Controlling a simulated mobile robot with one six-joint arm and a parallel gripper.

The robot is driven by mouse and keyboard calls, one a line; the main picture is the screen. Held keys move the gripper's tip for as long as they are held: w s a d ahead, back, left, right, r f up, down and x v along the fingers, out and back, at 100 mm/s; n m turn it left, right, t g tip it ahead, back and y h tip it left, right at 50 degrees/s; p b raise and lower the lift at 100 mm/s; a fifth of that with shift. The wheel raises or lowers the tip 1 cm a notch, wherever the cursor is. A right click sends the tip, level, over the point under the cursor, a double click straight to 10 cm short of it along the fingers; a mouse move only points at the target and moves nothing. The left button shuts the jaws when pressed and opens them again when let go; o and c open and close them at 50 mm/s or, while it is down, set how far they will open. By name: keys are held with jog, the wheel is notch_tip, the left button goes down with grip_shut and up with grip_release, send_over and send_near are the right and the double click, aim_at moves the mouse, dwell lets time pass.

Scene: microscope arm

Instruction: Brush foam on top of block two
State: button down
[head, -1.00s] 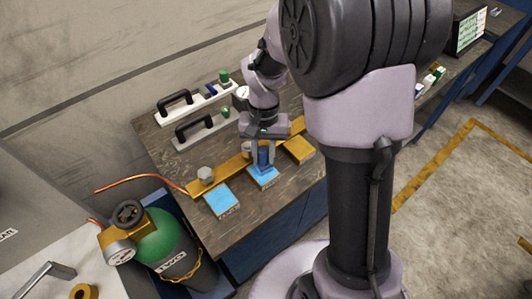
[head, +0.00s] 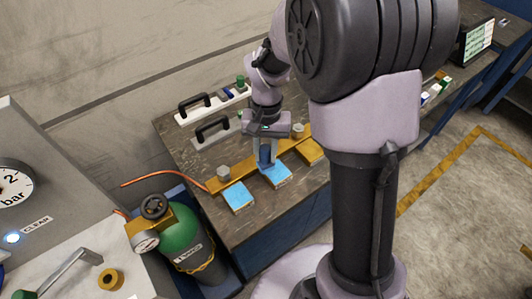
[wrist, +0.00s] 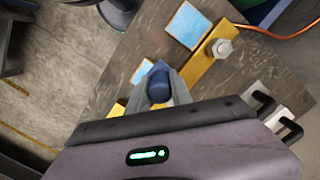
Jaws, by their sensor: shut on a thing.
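Three small blocks stand in a row along a brass bar (head: 233,177). The middle block (head: 277,176), which seems to be block two, has a light blue top layer; it also shows in the wrist view (wrist: 142,72). The left block (head: 238,198) has a blue top too and shows in the wrist view (wrist: 188,24). The right block (head: 312,151) has a bare yellow top. My gripper (head: 265,160) is shut on a dark blue upright handle (wrist: 159,82), seemingly the brush. Its lower end is at the middle block's back-left edge; contact cannot be told.
Hex bolts (head: 223,172) rise from the bar. Black handles on white plates (head: 214,129) stand behind it. A green gas cylinder (head: 180,230) with a copper hose (head: 160,179) stands left of the bench (head: 262,215). A console with a gauge (head: 15,185) is further left.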

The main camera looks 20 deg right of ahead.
aim_at(266, 147)
jog(key=shift+r+p, duration=1.1)
jog(key=shift+r, duration=0.45)
